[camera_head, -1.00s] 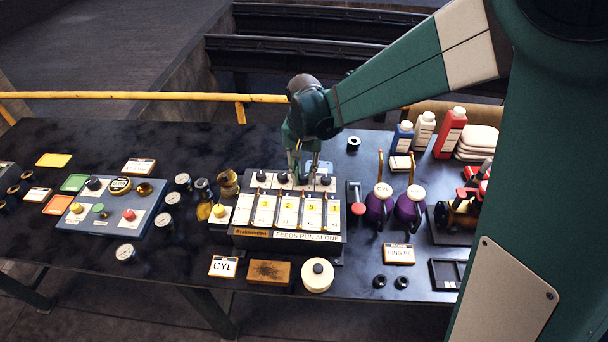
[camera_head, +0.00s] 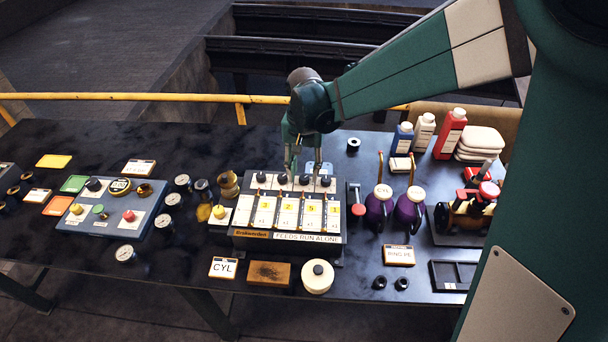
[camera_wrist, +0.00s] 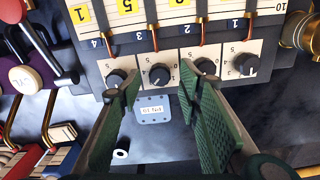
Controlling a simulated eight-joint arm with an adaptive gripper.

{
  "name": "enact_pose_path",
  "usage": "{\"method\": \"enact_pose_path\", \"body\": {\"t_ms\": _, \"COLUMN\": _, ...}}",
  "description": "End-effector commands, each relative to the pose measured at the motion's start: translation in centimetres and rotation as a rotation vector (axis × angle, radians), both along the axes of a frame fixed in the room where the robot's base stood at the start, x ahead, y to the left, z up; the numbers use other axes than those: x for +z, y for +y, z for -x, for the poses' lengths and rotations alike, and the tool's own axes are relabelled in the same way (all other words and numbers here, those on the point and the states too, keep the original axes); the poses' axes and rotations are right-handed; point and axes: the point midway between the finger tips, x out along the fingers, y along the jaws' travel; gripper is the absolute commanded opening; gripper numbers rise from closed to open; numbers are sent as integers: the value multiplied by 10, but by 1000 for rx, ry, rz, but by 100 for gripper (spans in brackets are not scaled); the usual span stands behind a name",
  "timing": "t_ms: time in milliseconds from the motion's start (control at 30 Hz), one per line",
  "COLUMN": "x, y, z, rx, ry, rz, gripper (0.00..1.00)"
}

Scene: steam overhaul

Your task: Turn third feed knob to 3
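Four black feed knobs stand in a row along the back of the feed box (camera_head: 250,240). The wrist view shows them from the far side, with plates 4, 3, 2, 1 from left to right. The third knob (camera_wrist: 160,75) is second from left there and third from left in the head view (camera_head: 304,179). Its pointer setting is too small to tell. My gripper (camera_wrist: 160,83) is open and empty, its green fingers on either side of the third knob in the wrist view. The fingers partly cover the fourth knob (camera_wrist: 116,78) and second knob (camera_wrist: 205,67). No contact is clear.
A small blue tag (camera_wrist: 153,108) lies behind the knobs. A red-handled lever (camera_head: 357,208) and purple oilers (camera_head: 378,205) stand to the right of the box. Brass fittings (camera_head: 228,184) stand to its left.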

Motion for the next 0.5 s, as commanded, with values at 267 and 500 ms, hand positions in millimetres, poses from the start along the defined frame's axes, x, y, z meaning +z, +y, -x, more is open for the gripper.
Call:
{"method": "enact_pose_path", "body": {"t_ms": 267, "x": 40, "y": 0, "z": 1, "rx": 0, "ry": 0, "rz": 0, "gripper": 35}}
{"method": "enact_pose_path", "body": {"t_ms": 500, "x": 75, "y": 0, "z": 0, "rx": 0, "ry": 0, "rz": 0, "gripper": 35}}
